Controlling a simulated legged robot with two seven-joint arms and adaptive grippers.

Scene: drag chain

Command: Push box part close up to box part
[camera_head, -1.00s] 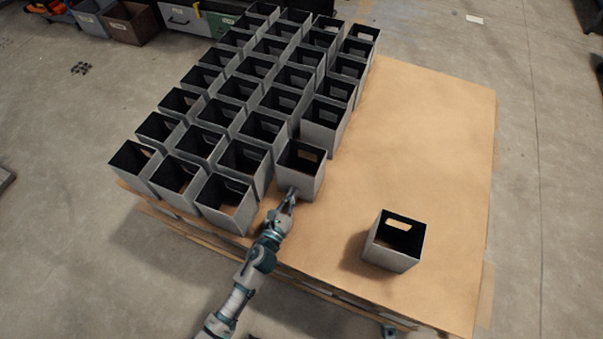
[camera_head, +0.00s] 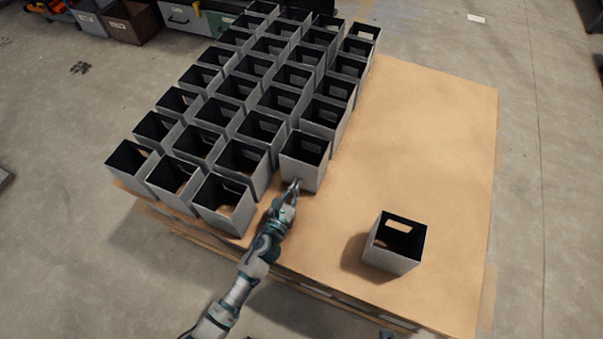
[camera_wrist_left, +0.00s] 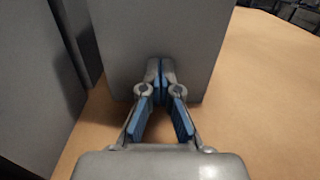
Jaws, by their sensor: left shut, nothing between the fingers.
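A grey open-topped box part (camera_head: 303,172) stands upright at the near end of the rightmost row on the board. Behind it stands another box part (camera_head: 325,120) of that row; from the head view the two look close, but I cannot tell if they touch. My left gripper (camera_head: 295,185) is shut and empty, with its fingertips at the near face of the front box. In the left wrist view the closed fingertips (camera_wrist_left: 160,66) are against or very near the grey face of that box (camera_wrist_left: 158,35).
Several rows of grey boxes (camera_head: 222,215) fill the left of the board. A single box (camera_head: 392,252) stands apart at the near right. The brown board (camera_head: 430,140) is bare on the right. Bins (camera_head: 130,22) stand on the floor at the back left.

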